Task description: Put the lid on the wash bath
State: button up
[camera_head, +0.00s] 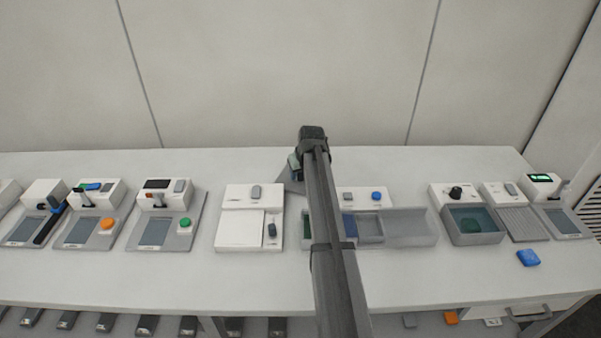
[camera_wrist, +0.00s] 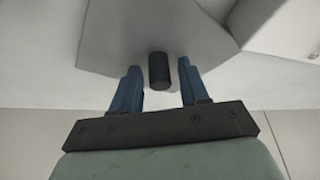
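A grey flat plate (camera_wrist: 150,35) with a dark cylindrical knob (camera_wrist: 159,70), which looks like the lid, fills the upper middle of the wrist view. My gripper (camera_wrist: 158,75) is open, with one blue finger on each side of the knob and a gap on both sides. In the head view a grey edge of the plate (camera_head: 291,184) shows left of my arm; the rest is hidden behind the arm. A grey open basin with bluish-green liquid (camera_head: 473,238), which looks like the wash bath, stands on the right part of the bench. A dark green piece shows inside it.
A compartmented grey tray (camera_head: 410,240) lies between my arm and the basin. A ribbed rack (camera_head: 522,224) stands right of the basin, and a blue block (camera_head: 528,258) lies in front. Several button and screen stations (camera_head: 165,232) fill the left.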

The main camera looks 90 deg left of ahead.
jog(key=shift+o, duration=0.2)
jog(key=shift+r, duration=0.15)
jog(key=v, duration=1.1)
jog(key=shift+o, duration=0.5)
jog(key=shift+d+r, duration=0.15)
jog(key=shift+r, duration=0.35)
jog(key=shift+r, duration=0.1)
jog(key=x, duration=1.2)
jog(key=shift+w+f, duration=0.1)
jog(key=shift+f, duration=0.2)
grip_shut()
